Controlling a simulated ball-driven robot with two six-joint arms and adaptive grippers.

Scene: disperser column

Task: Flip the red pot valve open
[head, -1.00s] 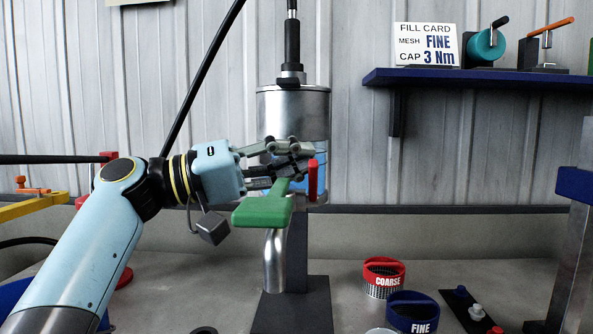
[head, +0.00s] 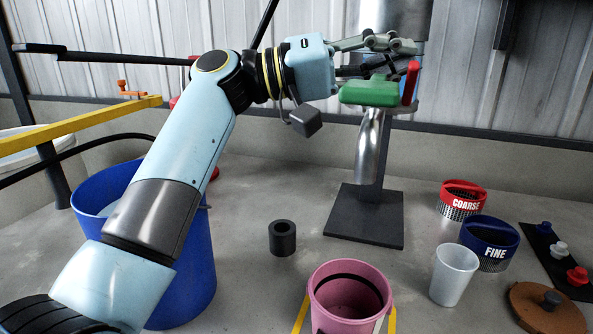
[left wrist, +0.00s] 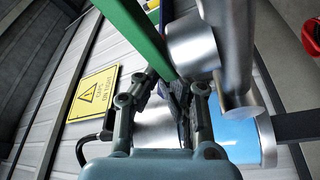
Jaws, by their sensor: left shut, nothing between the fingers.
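The red pot valve lever (head: 411,82) stands nearly upright, tilted slightly right, at the right end of a green handle (head: 370,92). A bent silver spout (head: 369,145) hangs below. The metal pot (head: 388,18) is cut off at the top edge of the head view. My left gripper (head: 400,62) is shut and empty, at the lower front of the pot, behind the green handle and close to the red lever. Contact is unclear. In the left wrist view the closed fingers (left wrist: 180,95) show beside the green bar (left wrist: 138,35). My right gripper is not in view.
A pink bucket (head: 322,311) stands below at the front, with a blue bucket (head: 207,255) to its left. A black ring (head: 283,238), white cup (head: 453,275), red COARSE sieve (head: 463,189) and blue FINE sieve (head: 490,236) stand on the bench. The bench around the black ring is clear.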

